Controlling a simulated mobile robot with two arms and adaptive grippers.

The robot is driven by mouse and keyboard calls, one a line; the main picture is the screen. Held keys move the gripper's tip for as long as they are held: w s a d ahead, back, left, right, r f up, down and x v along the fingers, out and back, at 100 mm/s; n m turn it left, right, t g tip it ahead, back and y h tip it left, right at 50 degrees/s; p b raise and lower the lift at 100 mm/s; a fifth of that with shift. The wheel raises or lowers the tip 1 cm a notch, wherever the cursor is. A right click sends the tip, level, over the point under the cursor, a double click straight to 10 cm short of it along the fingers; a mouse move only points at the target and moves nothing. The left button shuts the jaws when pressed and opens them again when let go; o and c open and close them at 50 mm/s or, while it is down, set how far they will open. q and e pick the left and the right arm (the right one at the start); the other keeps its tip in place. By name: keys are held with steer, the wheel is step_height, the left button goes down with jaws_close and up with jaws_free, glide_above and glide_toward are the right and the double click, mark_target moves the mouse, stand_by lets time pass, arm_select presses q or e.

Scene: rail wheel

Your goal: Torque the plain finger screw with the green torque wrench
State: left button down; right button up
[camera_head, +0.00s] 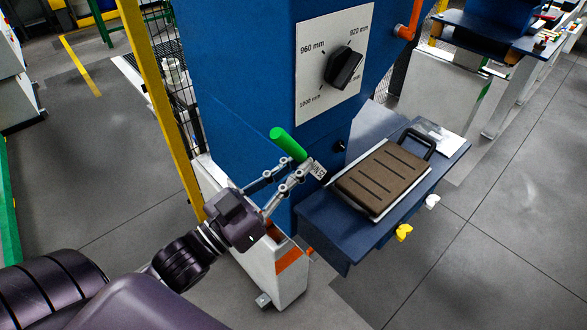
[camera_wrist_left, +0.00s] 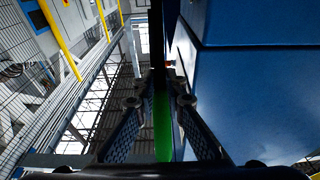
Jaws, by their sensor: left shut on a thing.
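My left gripper (camera_head: 291,172) is shut on the green torque wrench (camera_head: 287,143), in front of the blue machine column. The green handle points up and to the left, and a pale part with dark markings shows at its lower end. In the left wrist view the wrench (camera_wrist_left: 162,125) is a green strip between the two fingers. A white finger screw (camera_head: 432,201) and a yellow finger screw (camera_head: 404,232) sit along the front edge of the blue shelf, right of the gripper and apart from it. My right gripper is not in view.
The blue column (camera_head: 240,90) carries a black dial (camera_head: 345,68) with millimetre marks. A brown padded plate (camera_head: 382,178) with a black handle lies on the blue shelf (camera_head: 345,238). A yellow post (camera_head: 160,100) stands left of the column. Open floor lies front right.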

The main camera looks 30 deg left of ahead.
arm_select(q)
steer(key=shift+w+d+r+g, duration=0.1)
steer(key=shift+w+r+g, duration=0.1)
steer(key=shift+g, duration=0.1)
steer(key=shift+s+d, duration=0.35)
steer(key=shift+d, duration=0.55)
steer(key=d, duration=0.2)
steer(key=s+d, duration=0.1)
steer(key=shift+s+d, duration=0.2)
steer(key=shift+d, duration=0.15)
